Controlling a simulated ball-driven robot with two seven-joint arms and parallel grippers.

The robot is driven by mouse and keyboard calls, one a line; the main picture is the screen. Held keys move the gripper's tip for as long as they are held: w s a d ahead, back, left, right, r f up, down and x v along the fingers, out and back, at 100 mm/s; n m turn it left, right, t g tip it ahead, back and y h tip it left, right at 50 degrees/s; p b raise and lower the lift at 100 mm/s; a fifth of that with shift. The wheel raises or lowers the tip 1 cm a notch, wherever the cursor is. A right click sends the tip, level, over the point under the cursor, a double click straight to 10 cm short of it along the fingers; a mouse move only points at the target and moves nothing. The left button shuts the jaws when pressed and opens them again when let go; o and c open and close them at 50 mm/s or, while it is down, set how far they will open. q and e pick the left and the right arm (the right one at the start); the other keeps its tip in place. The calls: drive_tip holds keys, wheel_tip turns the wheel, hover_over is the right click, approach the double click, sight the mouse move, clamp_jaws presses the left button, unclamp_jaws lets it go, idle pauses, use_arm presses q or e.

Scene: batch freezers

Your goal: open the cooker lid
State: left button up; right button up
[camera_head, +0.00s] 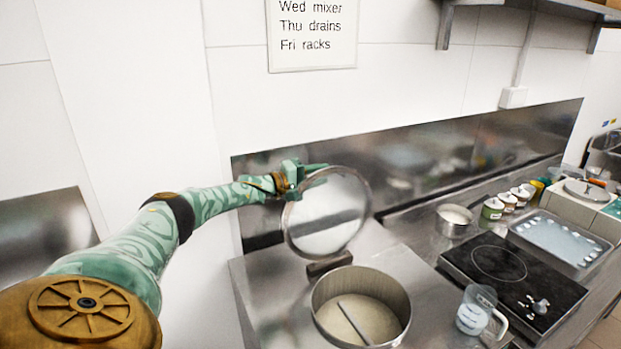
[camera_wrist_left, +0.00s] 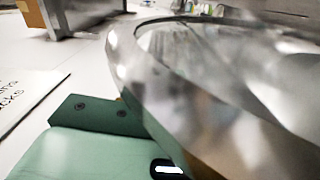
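The cooker is a round steel pot (camera_head: 401,297) set in a steel counter, with pale contents and a grey bar across its inside. Its round lid (camera_head: 325,214) stands raised on the hinge (camera_head: 329,264) at the back of the pot, tilted up so the mouth is uncovered. My left gripper (camera_head: 312,172) is at the lid's upper left edge, its green fingers partly behind the rim. In the left wrist view the shiny lid (camera_wrist_left: 215,85) fills the right side, close against a green gripper part. Finger spacing is hidden. My right gripper is out of view.
To the right are a black cooktop (camera_head: 515,282), a clear measuring jug (camera_head: 475,310), a small steel pot (camera_head: 454,220), several small cans and a tray (camera_head: 560,242). A steel backsplash (camera_head: 420,160) runs behind the lid. A wall shelf (camera_head: 550,8) is at upper right.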

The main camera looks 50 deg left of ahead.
use_arm(q)
drive_tip(key=v, duration=1.6)
drive_tip(key=shift+s+a, duration=0.1)
